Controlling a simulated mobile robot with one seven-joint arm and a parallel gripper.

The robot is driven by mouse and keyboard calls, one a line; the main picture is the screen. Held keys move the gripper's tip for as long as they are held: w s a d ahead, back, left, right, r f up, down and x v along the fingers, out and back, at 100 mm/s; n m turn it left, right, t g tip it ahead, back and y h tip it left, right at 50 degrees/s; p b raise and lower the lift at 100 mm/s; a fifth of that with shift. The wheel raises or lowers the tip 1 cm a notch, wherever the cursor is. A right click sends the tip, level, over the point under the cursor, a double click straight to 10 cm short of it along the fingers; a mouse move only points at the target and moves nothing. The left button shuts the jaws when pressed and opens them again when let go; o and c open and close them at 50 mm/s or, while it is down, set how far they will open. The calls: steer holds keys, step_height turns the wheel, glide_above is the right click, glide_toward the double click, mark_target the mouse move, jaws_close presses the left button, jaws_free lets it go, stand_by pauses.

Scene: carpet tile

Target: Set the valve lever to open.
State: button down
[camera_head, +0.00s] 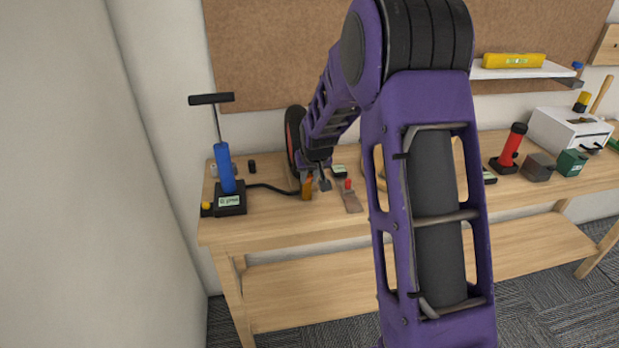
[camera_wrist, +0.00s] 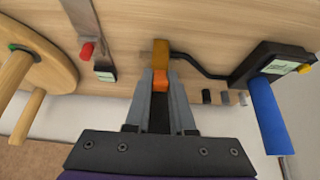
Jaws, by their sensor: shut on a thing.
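A blue hand pump (camera_head: 224,165) stands at the left end of the bench, with a black base (camera_wrist: 268,62). A black hose (camera_wrist: 205,68) runs from it to a brown and orange end piece (camera_wrist: 161,48), which also shows in the head view (camera_head: 307,188). My gripper (camera_wrist: 160,78) is shut on this orange end piece, its fingers on both sides. In the head view my gripper (camera_head: 316,183) is low over the bench. No lever stands out clearly, and my fingers partly hide the piece, so I cannot tell its setting.
A black and red wheel (camera_head: 293,135) stands behind my gripper. A flat strip (camera_head: 351,200) and a red-capped item (camera_wrist: 86,50) lie nearby. A wooden disc with pegs (camera_wrist: 30,62) is at the wrist view's left. A red tool (camera_head: 511,147) stands farther right.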

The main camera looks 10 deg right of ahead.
stand_by(0.3)
steer(key=c, duration=0.8)
jaws_free()
steer(key=shift+w, duration=0.1)
steer(key=shift+o, duration=0.2)
steer(key=shift+r, duration=0.1)
steer(key=v, duration=1.7)
steer(key=shift+d, duration=0.1)
